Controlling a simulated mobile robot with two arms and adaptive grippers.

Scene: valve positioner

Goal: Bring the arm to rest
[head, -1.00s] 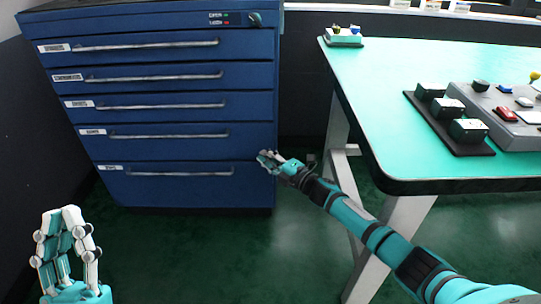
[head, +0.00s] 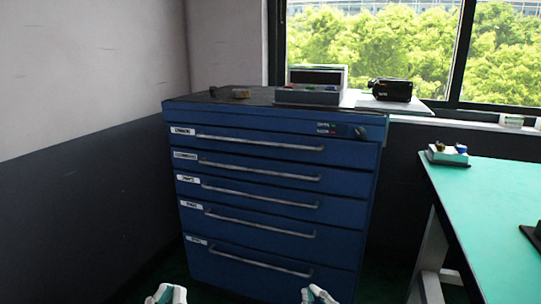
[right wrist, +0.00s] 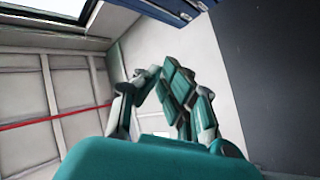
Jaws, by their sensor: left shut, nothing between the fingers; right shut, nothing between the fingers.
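Only the fingertips of my left gripper (head: 166,294) show at the bottom edge of the head view, left of centre. It is shut and empty. My right gripper (head: 318,293) shows at the same edge, right of centre, in front of the lowest part of the blue drawer cabinet (head: 345,240). It is shut and empty, and its teal and white fingers fill the middle of the right wrist view (right wrist: 178,90). Both arms are hidden below the head view. I cannot tell whether the right gripper touches the cabinet.
The cabinet's drawers all look closed. On its top are a grey device (head: 310,95) and a black device (head: 390,90). A teal-topped table (head: 480,200) stands at the right, with a small block (head: 447,155) on its far corner. A wall (head: 90,190) is at the left.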

